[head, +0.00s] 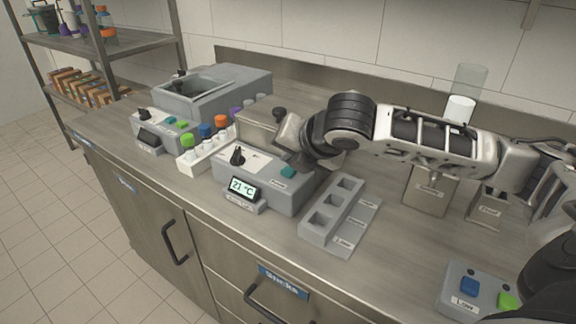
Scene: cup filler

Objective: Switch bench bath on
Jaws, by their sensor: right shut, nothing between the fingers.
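Two grey bath-like units stand on the bench; I cannot read which is named bench bath. The near unit (272,203) has a lit display (243,188) reading 21 °C. It has a black knob (237,157) on a white panel and a teal button (288,172) at its right. The far unit (245,84) has an open basin and a dark display (149,138), with green and teal buttons in front. My right gripper (290,132) is shut and empty, over the back of the near unit; its fingertips are hard to make out. My left gripper is out of view.
A rack (206,150) with coloured-cap bottles stands between the units. A grey block with square wells (340,213) lies right of the near unit. A box with blue and green buttons (480,291) is at lower right. Bare bench lies between them.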

